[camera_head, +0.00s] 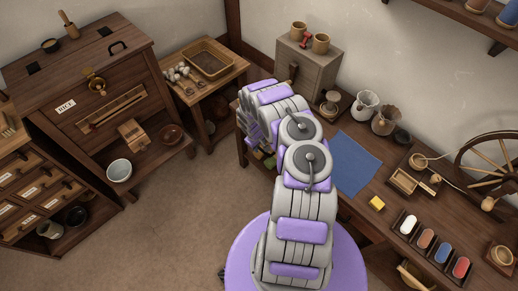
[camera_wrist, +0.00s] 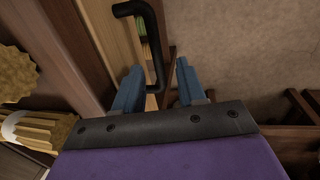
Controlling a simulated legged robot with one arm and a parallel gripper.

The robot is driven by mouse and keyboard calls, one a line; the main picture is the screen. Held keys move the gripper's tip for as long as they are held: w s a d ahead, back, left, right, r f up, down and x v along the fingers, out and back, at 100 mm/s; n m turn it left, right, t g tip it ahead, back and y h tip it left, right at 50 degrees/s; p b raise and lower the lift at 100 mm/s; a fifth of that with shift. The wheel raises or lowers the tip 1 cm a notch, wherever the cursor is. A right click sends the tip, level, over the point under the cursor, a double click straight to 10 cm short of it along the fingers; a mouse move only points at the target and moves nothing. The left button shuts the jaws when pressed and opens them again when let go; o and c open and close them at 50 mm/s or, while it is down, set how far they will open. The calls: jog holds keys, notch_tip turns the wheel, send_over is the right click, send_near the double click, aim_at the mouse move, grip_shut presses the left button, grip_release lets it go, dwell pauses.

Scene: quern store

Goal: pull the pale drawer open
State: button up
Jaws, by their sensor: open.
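In the wrist view a pale wooden panel (camera_wrist: 108,35), which looks like the pale drawer's front, carries a black bar handle (camera_wrist: 153,45). My gripper (camera_wrist: 159,68) is open, with blue fingers on either side of the handle's lower end. The handle is nearer the left finger, and I cannot tell whether they touch. Nothing is gripped. In the head view my arm covers the left end of the worktable (camera_head: 375,195), and the pale drawer's front cannot be made out there.
Fluted yellowish objects (camera_wrist: 40,130) stand left of my gripper in the wrist view. In the head view a grey drawer chest (camera_head: 310,68) with mugs stands at the back. A dark cabinet (camera_head: 75,70) is at left. The brown floor (camera_head: 175,225) between is clear.

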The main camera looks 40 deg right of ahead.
jog(key=shift+d+f, duration=0.25)
jog(key=shift+f, duration=0.3)
jog(key=shift+d+f, duration=0.2)
jog(key=shift+f, duration=0.3)
jog(key=shift+a, duration=0.1)
jog(key=shift+c, duration=0.3)
jog(key=shift+c, duration=0.7)
grip_shut()
